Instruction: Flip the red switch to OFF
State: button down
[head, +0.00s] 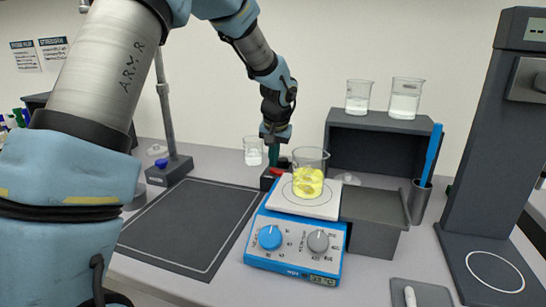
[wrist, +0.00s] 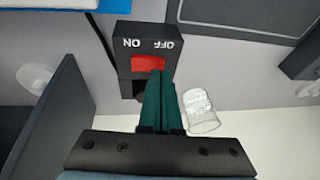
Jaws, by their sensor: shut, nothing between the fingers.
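The red switch (wrist: 147,62) is a rocker on a black box (wrist: 145,40), with ON and OFF labels that read upside down in the wrist view. OFF is at the right of the label, ON at the left. My gripper (wrist: 160,74) is shut and empty, its green fingertips at the red rocker's lower right, on the OFF side. Whether they touch it, and which way the rocker is tilted, I cannot tell. In the head view the red switch (head: 278,171) is partly visible behind the hotplate, with my gripper (head: 273,164) pointing down just above it.
A blue hotplate (head: 290,262) bearing a beaker of yellow liquid (head: 308,183) stands just in front of the switch box. A glass beaker (wrist: 202,112) is close to my fingers. A dark shelf (head: 375,150) is at right. The dark mat (head: 190,225) at left is clear.

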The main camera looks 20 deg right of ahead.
jog(key=shift+a+f, duration=0.1)
jog(key=shift+f, duration=0.05)
jog(key=shift+w+a+f+p, duration=0.2)
jog(key=shift+w+a+p, duration=0.1)
jog(key=shift+p, duration=0.2)
jog(key=shift+s+d+f+g, duration=0.1)
jog(key=shift+d+g, duration=0.05)
jog(key=shift+g, duration=0.15)
jog(key=shift+d, duration=0.1)
jog(key=shift+s+d, duration=0.4)
jog(key=shift+s+d+r+b, duration=0.1)
jog(key=shift+r+b, duration=0.1)
jog(key=shift+b, duration=0.1)
